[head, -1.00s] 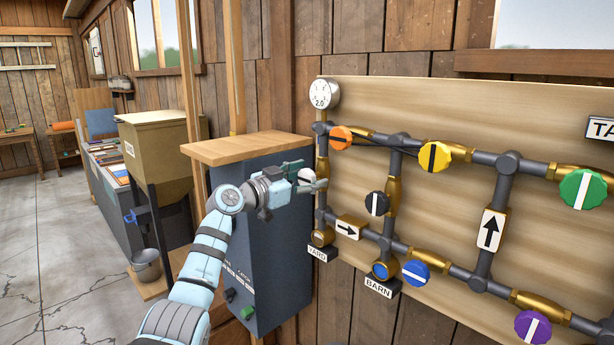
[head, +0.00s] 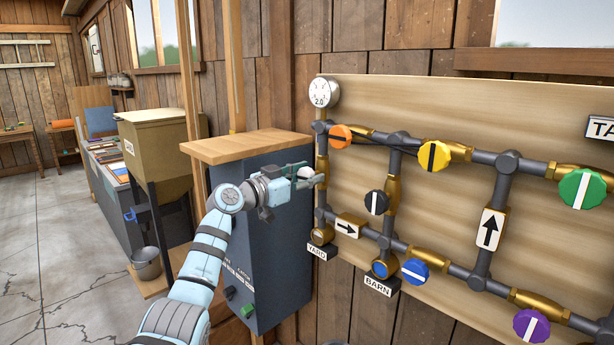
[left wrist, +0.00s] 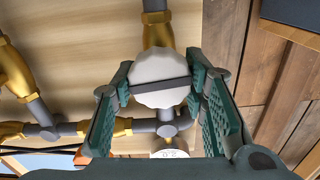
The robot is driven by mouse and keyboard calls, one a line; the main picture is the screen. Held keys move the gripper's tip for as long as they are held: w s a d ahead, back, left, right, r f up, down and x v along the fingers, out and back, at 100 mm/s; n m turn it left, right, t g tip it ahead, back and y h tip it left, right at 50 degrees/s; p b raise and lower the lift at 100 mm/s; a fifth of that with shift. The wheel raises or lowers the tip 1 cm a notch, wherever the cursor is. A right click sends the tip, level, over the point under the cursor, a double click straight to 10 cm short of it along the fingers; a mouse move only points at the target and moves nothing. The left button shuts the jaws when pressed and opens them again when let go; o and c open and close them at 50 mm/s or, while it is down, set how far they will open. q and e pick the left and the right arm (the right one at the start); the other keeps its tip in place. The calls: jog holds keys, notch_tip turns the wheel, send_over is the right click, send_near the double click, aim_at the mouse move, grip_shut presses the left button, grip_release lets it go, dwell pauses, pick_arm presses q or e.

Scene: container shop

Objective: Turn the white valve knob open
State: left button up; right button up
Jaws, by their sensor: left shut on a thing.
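The white valve knob (head: 304,172) sits on the vertical pipe at the left end of the pipe board, partly hidden by my gripper in the head view. In the left wrist view the white knob (left wrist: 160,72) lies between the two green fingers. Its dark stripe runs from finger to finger, roughly across the pipe behind it. My left gripper (head: 303,177) is shut on the knob, with a finger on each side (left wrist: 160,92). My right gripper is not in view.
Other knobs sit close by: orange (head: 340,136), black (head: 377,202), yellow (head: 434,155), blue (head: 415,271), green (head: 582,189) and purple (head: 531,325). A round gauge (head: 323,93) is above the white knob. A dark cabinet (head: 270,240) with a wooden top stands just left of the board.

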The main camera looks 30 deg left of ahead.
pick_arm(q)
jog(key=n+p, duration=0.1)
jog(key=n, duration=0.3)
jog(key=n+p, duration=0.2)
jog(key=n, duration=0.2)
jog(key=shift+a+n, duration=0.1)
jog(key=shift+n, duration=0.2)
jog(key=n+p, duration=0.2)
jog(key=n, duration=0.2)
jog(key=shift+f+n, duration=0.1)
jog(key=shift+n, duration=0.2)
jog(key=shift+f+n+p, duration=0.15)
jog(key=shift+n+p, duration=0.7)
jog(key=shift+n, duration=0.85)
jog(key=o, duration=1.2)
jog(key=shift+a, duration=0.1)
